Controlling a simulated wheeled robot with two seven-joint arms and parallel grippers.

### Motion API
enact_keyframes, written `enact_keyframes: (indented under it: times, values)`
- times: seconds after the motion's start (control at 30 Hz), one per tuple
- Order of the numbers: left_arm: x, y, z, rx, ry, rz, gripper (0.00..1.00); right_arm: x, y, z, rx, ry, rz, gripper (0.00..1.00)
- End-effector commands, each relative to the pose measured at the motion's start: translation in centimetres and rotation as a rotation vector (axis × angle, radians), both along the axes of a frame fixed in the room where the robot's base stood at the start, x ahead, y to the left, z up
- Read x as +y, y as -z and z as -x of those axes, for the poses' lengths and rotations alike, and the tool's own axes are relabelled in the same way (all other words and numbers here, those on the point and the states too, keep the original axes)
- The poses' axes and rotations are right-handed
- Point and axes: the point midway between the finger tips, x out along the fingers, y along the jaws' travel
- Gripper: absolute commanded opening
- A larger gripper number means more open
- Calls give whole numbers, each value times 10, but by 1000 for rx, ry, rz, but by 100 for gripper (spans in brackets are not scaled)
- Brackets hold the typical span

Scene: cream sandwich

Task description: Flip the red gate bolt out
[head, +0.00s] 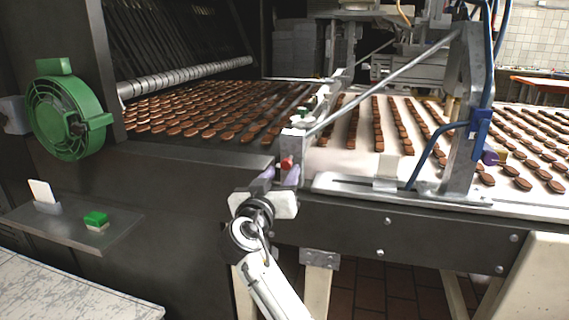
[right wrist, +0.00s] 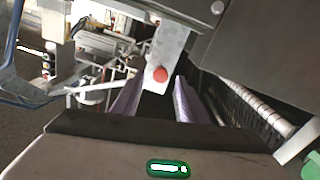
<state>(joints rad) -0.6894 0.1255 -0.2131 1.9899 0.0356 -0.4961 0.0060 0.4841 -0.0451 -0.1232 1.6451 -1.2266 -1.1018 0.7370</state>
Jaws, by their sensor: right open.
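The red gate bolt (head: 286,163) is a small red knob on a pale metal gate post (head: 293,146) at the conveyor's near edge. In the right wrist view the red bolt (right wrist: 160,75) shows as a round red end on the post. My right gripper (head: 281,176) is open, with its purple-padded fingers just in front of and slightly below the bolt. In the right wrist view my right gripper (right wrist: 159,84) has one finger on each side of the bolt, with no visible contact. My left gripper is not in view.
Rows of brown biscuits (head: 190,115) lie on the dark belt and more on the white belt (head: 350,130). A metal frame (head: 465,120) with blue hoses stands to the right.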

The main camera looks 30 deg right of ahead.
Motion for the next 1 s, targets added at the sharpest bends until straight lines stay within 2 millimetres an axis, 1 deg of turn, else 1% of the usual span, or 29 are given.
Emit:
enact_keyframes:
  times: [0.03,0.13,0.3,0.43,0.67,0.77,0.9,1.0]
  values:
    - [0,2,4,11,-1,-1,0,-8,-2,-7,1,0,5,40]
    - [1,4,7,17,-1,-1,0,-21,-2,-17,2,1,3,40]
    - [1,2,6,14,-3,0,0,-34,0,-30,1,-2,2,40]
    - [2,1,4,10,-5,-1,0,-38,0,-33,0,-2,1,40]
    - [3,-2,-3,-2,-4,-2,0,-39,0,-34,1,-3,1,40]
    - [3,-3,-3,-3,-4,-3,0,-39,0,-34,1,-3,1,25]
    - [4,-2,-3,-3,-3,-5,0,-38,0,-34,1,-3,1,1]
    - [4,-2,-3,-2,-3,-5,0,-38,0,-33,1,-3,1,0]
